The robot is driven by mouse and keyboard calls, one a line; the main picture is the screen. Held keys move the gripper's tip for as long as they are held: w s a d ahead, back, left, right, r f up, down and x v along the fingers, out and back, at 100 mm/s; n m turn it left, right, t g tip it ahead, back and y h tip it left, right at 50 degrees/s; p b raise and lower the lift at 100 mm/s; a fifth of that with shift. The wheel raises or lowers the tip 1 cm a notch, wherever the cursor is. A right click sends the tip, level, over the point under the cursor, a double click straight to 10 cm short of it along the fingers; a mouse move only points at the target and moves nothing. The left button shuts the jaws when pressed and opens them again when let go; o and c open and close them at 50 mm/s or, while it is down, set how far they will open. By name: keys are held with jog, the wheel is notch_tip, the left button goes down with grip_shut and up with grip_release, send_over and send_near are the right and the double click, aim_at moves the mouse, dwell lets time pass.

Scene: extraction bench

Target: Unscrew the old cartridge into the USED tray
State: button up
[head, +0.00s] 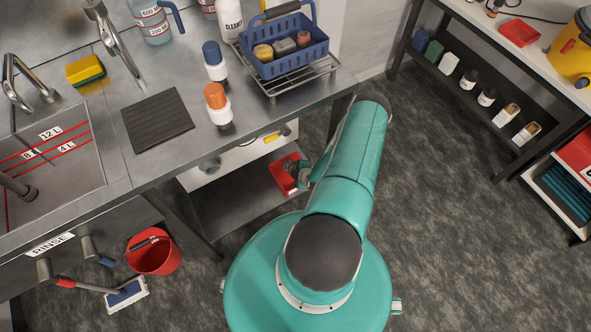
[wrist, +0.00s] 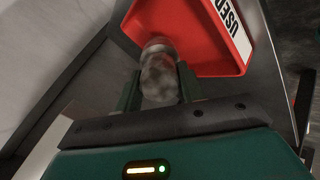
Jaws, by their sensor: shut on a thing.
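In the wrist view my gripper (wrist: 160,88) is shut on a greyish, mottled, see-through cartridge (wrist: 158,72), with one green finger on each side of it. The cartridge's far end overlaps the near edge of the red USED tray (wrist: 180,35) in this view. I cannot tell whether it touches the tray. The tray looks empty where its floor shows. In the head view the red tray (head: 283,176) is on the lower shelf under the bench, and my gripper (head: 302,173) is at its right side, partly hidden by my arm.
Above the shelf is a white housing with a grey round port (head: 209,164) and a yellow handle (head: 272,138). The bench top holds a blue caddy (head: 290,55) on a rack and two capped bottles.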

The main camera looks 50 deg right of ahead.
jog(key=shift+f, duration=0.4)
jog(key=o, duration=1.4)
jog(key=shift+v, duration=6.9)
jog(key=shift+a, duration=0.1)
